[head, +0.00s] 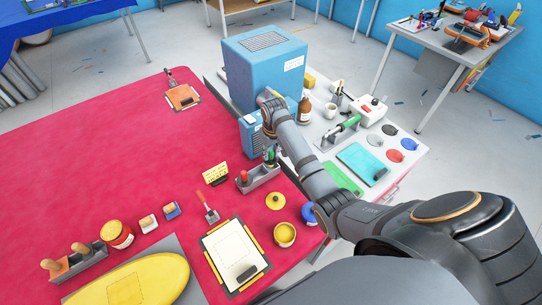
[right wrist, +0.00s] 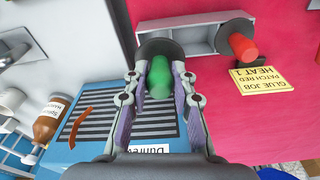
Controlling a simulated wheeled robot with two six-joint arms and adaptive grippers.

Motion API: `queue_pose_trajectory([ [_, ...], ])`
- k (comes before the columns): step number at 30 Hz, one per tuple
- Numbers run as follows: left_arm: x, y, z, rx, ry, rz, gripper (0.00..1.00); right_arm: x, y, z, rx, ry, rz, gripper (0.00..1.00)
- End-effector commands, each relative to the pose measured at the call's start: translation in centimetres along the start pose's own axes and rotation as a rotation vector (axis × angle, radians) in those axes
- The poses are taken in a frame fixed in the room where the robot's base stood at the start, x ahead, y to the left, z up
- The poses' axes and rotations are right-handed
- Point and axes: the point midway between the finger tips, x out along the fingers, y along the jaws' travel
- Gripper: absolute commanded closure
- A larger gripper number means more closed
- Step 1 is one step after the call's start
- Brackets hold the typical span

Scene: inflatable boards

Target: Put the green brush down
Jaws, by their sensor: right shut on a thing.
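My right gripper (right wrist: 160,80) is shut on the green brush (right wrist: 159,77), gripping its handle between both fingers. A dark round disc on the brush shows beyond the fingertips in the right wrist view. In the head view the green brush (head: 270,155) is upright over the right end of a grey tray (head: 264,180), partly hidden by my right arm. I cannot tell whether it touches the tray's floor. A red brush (head: 243,176) stands upright at the tray's left end; it also shows in the right wrist view (right wrist: 242,46). My left gripper is not in view.
A yellow sign (head: 215,173) stands left of the tray, and a blue heater-like box (head: 254,138) with a grille stands close behind. A yellow lid (head: 276,201) and pot (head: 285,234) are in front. The red mat (head: 120,150) is clear at the middle left.

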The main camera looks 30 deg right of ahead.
Motion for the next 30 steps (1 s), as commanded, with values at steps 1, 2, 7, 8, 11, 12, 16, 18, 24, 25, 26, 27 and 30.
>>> queue_pose_trajectory([
  [1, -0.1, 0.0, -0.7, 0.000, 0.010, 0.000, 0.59, 0.6, 0.2, -0.4, 0.001, -0.002, 0.000, 1.00],
  [2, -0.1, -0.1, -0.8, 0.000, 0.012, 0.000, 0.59, 0.9, 0.4, -0.5, 0.001, -0.002, 0.000, 1.00],
  [7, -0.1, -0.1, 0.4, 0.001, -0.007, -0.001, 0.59, 1.7, 0.6, -0.9, 0.000, 0.001, 0.000, 1.00],
  [8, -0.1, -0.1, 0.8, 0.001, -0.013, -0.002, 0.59, 1.7, 0.6, -0.9, 0.000, 0.001, 0.000, 1.00],
  [11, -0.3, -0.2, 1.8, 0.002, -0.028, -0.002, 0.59, 2.2, 0.8, -1.1, 0.000, -0.002, 0.001, 1.00],
  [12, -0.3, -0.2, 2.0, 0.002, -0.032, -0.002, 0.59, 2.9, 0.8, -1.1, 0.000, -0.004, 0.000, 1.00],
  [16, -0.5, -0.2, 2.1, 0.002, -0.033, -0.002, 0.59, 4.8, 0.8, -0.8, -0.001, -0.003, 0.000, 1.00],
  [18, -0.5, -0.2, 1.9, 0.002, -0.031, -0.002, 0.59, 5.2, 0.8, -0.8, -0.001, -0.001, 0.001, 1.00],
  [24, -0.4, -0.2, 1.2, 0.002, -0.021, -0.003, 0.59, 5.2, 0.8, -0.8, -0.001, 0.000, 0.001, 1.00],
  [25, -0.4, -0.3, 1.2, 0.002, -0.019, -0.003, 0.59, 5.3, 0.8, -0.8, -0.001, 0.000, 0.001, 1.00],
  [26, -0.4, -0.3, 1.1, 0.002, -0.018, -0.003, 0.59, 5.4, 0.8, -0.7, -0.001, 0.000, 0.001, 1.00],
  [27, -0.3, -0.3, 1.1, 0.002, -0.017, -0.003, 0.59, 5.5, 0.8, -0.7, -0.001, 0.000, 0.001, 1.00],
  [30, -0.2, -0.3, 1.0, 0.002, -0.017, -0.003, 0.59, 5.8, 0.8, -0.7, -0.001, -0.001, 0.001, 1.00],
])
